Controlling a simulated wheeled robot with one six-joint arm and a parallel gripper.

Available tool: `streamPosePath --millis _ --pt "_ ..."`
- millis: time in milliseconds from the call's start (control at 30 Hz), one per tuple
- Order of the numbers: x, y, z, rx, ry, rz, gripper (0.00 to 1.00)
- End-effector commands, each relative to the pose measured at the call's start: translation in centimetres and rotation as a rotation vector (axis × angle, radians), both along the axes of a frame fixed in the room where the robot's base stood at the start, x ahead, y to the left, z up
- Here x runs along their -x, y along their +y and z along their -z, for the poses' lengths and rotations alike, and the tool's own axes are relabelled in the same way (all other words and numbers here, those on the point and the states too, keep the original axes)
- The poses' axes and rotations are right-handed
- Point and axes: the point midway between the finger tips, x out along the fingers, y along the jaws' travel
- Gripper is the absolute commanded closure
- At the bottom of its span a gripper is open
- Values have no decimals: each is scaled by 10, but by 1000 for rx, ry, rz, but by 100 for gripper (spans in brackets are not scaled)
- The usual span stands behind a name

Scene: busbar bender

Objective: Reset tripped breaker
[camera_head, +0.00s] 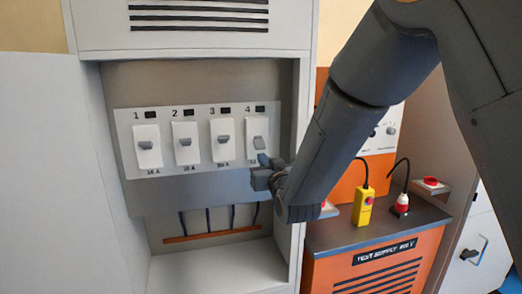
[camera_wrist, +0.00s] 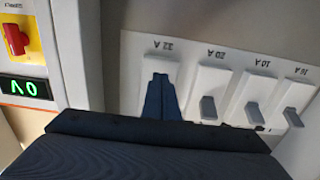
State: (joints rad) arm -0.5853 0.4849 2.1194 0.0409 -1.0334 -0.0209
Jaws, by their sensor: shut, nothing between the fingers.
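The breaker panel (camera_head: 190,185) is a pale plate in the open grey cabinet, with breakers 1 (camera_head: 148,158), 2 (camera_head: 185,155), 3 (camera_head: 222,152) and 4 (camera_head: 257,152) in a row. The grey levers on 1 to 3 look alike. The lever of breaker 4 (camera_head: 259,143) looks longer and sits lower in its white housing. My gripper (camera_head: 264,160) is shut and empty, just below and in front of that lever. In the wrist view, which is upside down, its fingers (camera_wrist: 160,100) cover the lever of breaker 4 (camera_wrist: 162,68). I cannot tell whether they touch.
An orange test supply unit (camera_head: 375,265) stands to the right, with a yellow box (camera_head: 363,206) and a red-and-white plug (camera_head: 401,205) on top. The wrist view shows a red knob (camera_wrist: 16,40) and a green display (camera_wrist: 32,90). The cabinet's side wall (camera_head: 300,130) is close right of breaker 4.

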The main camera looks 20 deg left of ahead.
Motion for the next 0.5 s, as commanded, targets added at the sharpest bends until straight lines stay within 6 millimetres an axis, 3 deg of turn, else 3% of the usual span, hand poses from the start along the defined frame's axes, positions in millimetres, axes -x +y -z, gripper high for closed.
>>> streamPosePath --millis 500 --pt "0 0 -30 -1 -2 0 100"
